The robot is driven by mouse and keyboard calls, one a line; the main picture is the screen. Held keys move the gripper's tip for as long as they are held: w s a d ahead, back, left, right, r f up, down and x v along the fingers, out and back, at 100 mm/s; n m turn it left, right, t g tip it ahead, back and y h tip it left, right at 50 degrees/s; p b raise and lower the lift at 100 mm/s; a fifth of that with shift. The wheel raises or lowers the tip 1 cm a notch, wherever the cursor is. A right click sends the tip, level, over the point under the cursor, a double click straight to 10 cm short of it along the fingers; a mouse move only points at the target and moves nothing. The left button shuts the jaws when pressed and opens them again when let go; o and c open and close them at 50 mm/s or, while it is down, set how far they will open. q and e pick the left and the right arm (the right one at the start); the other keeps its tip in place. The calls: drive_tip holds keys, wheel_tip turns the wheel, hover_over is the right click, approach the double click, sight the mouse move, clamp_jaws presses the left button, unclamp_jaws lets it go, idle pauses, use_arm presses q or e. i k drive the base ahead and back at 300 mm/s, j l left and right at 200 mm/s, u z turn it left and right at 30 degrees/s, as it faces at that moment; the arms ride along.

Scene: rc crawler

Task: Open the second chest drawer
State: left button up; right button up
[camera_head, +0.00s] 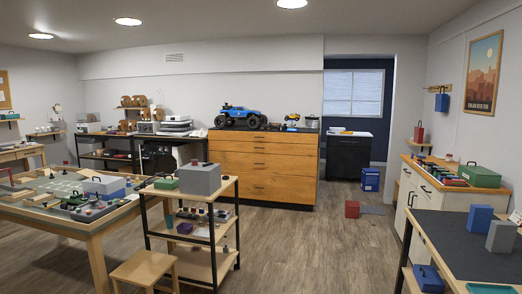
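A wide wooden chest of drawers (290,172) stands against the far wall, in the middle of the head view. Its front is stacked drawers with small dark handles, and all of them look shut. The second drawer from the top (285,151) is a narrow front just below the top one. The lower left of the chest is partly hidden by the shelf cart. Neither of my grippers is in view.
A blue toy truck (238,116) stands on the chest. A shelf cart (226,186) with a grey box, a stool (143,268) and a work table (98,228) fill the left foreground. A dark-topped bench (455,243) is at right. Open floor (300,250) leads to the chest.

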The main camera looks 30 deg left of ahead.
sight(307, 149)
drive_tip(key=i+j+u, duration=0.25)
drive_tip(key=i, duration=0.4)
drive_tip(key=i+u, duration=0.15)
drive_tip(key=i, duration=0.75)
drive_tip(key=i+u, duration=0.2)
drive_tip(key=i, duration=3.35)
drive_tip(key=i+u, duration=0.15)
drive_tip(key=i, duration=0.75)
drive_tip(key=i+u, duration=0.15)
drive_tip(key=i, duration=0.45)
drive_tip(key=i+u, duration=0.15)
drive_tip(key=i, duration=0.4)
drive_tip(key=i+l+u, duration=0.15)
drive_tip(key=i, duration=0.45)
